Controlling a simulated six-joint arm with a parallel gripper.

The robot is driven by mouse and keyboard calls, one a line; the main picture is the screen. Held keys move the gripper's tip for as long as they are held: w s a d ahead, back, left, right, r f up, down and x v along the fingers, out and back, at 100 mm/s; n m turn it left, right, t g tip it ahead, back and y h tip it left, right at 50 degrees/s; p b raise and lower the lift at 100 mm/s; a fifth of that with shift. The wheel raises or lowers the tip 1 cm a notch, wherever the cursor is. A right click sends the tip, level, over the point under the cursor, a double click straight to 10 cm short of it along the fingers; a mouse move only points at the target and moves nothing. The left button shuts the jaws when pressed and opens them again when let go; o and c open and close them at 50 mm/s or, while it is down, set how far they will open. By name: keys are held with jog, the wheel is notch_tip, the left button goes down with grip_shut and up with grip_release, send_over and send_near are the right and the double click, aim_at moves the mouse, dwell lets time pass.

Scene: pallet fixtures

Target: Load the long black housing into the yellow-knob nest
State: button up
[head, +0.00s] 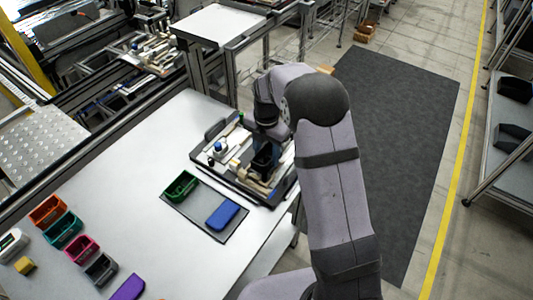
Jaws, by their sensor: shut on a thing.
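My gripper (264,160) is at the pallet fixture (200,160) on the white table, low over its right half. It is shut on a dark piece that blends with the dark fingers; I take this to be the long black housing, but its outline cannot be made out. Whether it touches the fixture cannot be told. A small yellow part (234,163), perhaps the yellow knob, shows left of the gripper. A blue-and-white knob (217,147) stands further left. The nest under the gripper is mostly hidden by my wrist and arm.
A dark mat (190,209) in front of the fixture holds a green bin (180,186) and a blue block (222,215). Orange (47,210), teal (63,230), pink (82,249) and grey (101,269) bins line the left. The table's middle (130,180) is clear.

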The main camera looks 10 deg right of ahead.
jog(key=shift+f, duration=0.2)
jog(key=shift+f+b, duration=0.35)
jog(key=shift+f, duration=0.2)
jog(key=o, duration=1.2)
jog(key=shift+r, duration=0.15)
jog(key=shift+r+b, duration=1.15)
jog(key=shift+r, duration=2.4)
